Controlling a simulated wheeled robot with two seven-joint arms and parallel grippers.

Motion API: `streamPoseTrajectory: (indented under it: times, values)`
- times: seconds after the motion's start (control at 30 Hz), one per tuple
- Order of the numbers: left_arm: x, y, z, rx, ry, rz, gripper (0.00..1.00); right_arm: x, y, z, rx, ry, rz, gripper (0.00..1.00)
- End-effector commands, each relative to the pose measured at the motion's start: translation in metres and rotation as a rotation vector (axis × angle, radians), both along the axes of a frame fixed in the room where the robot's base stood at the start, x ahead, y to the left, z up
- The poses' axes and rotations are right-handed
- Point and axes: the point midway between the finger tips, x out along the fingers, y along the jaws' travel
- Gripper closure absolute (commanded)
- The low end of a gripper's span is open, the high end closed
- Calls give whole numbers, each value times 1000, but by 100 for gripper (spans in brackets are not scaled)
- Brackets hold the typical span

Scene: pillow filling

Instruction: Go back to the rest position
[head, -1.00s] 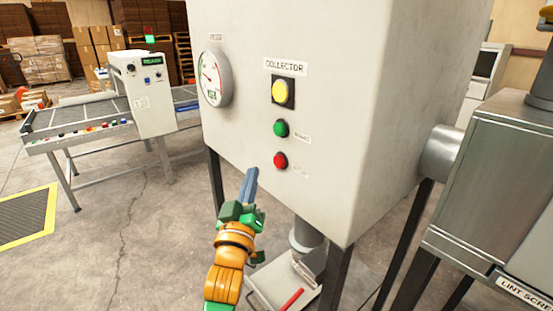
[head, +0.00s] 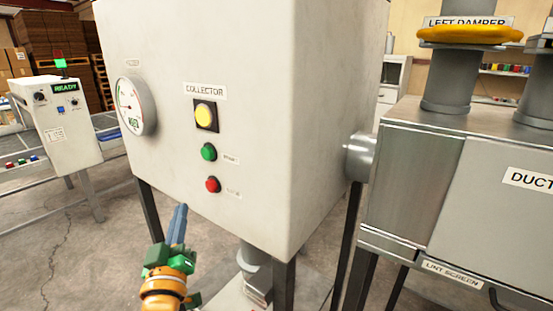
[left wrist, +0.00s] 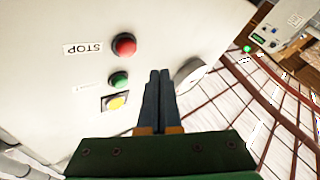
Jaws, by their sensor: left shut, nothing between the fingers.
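My left gripper (head: 178,222) is shut and empty in the lower left of the head view, in front of the collector box (head: 265,60). Its blue-grey fingers lie together just below and left of the red button (head: 213,185). In the left wrist view the closed fingers (left wrist: 160,80) point towards the white panel, right of the red button (left wrist: 124,45), green button (left wrist: 119,80) and yellow button (left wrist: 116,102). A gap between the fingertips and the panel cannot be judged. My right gripper is not in view.
The collector box carries a dial gauge (head: 135,107) and stands on dark legs. A metal duct cabinet (head: 410,180) with a yellow damper wheel (head: 470,35) stands at right. A control box (head: 58,125) with a green light and a conveyor are at left. Bare floor shows at lower left.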

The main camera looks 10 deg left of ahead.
Motion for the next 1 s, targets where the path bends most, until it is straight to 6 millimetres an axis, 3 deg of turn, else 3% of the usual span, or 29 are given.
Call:
streamPoseTrajectory:
  times: [0.07, 0.13, 0.2, 0.3, 0.5, 0.63, 0.87, 1.0]
  values:
    - [-2, -11, -42, 22, 174, -23, 100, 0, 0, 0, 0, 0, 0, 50]
    - [-15, -29, -100, 60, 423, -72, 100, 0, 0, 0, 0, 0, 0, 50]
    - [-39, -48, -154, 107, 666, -142, 100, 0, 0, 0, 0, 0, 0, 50]
    - [-80, -71, -210, 169, 937, -246, 100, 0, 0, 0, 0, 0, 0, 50]
    - [-168, -106, -276, 272, 1339, -466, 100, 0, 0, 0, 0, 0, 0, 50]
    - [-229, -122, -298, 332, 1552, -625, 100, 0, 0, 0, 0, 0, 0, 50]
    - [-227, -125, -386, 327, 1616, -646, 100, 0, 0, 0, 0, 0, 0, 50]
    - [-242, -123, -447, 323, 1653, -657, 100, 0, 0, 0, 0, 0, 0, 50]
